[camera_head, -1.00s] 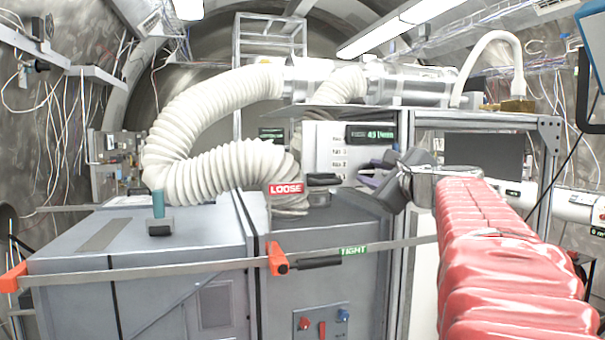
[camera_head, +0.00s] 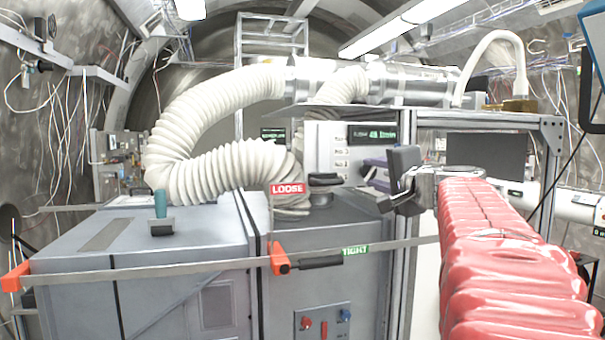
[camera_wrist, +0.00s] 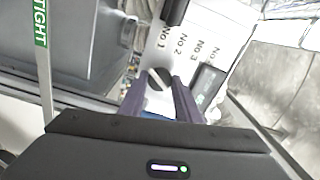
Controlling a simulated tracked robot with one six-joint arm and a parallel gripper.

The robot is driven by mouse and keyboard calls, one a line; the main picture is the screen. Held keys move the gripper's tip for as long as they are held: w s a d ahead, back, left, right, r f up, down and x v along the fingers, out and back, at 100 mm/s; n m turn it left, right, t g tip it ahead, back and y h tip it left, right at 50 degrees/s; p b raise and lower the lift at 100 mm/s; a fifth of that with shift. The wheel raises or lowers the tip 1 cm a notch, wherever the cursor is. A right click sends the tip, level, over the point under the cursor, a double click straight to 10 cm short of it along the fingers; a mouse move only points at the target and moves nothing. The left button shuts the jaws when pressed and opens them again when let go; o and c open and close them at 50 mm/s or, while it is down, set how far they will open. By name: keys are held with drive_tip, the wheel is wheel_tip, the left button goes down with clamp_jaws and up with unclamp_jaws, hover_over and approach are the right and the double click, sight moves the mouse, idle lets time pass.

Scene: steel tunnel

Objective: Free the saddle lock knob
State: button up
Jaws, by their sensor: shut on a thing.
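My gripper (camera_head: 374,172) reaches in from the right, with its purple fingers beside the white labelled box (camera_head: 322,150). In the wrist view my gripper (camera_wrist: 160,85) has its two fingers on either side of a dark round knob (camera_wrist: 155,77) with a pale bar across its face, and is shut on it. The knob sits near the No 1, No 2 and No 3 labels of the white panel (camera_wrist: 190,48). I take it for the saddle lock knob, but no label on it shows. In the head view I cannot make it out behind the gripper.
A black-capped post (camera_head: 323,187) stands on the grey cabinet (camera_head: 195,240), close to the red LOOSE sign (camera_head: 286,188). A strap with an orange buckle (camera_head: 278,258) and a green TIGHT sign (camera_head: 355,250) crosses the front.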

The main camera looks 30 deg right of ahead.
drive_tip(key=n, duration=0.3)
drive_tip(key=shift+w+f+n, duration=0.1)
drive_tip(key=shift+f+n, duration=0.2)
drive_tip(key=shift+f, duration=0.05)
idle(0.3)
drive_tip(key=o, duration=1.1)
drive_tip(key=shift+r, duration=0.2)
drive_tip(key=shift+c, duration=0.2)
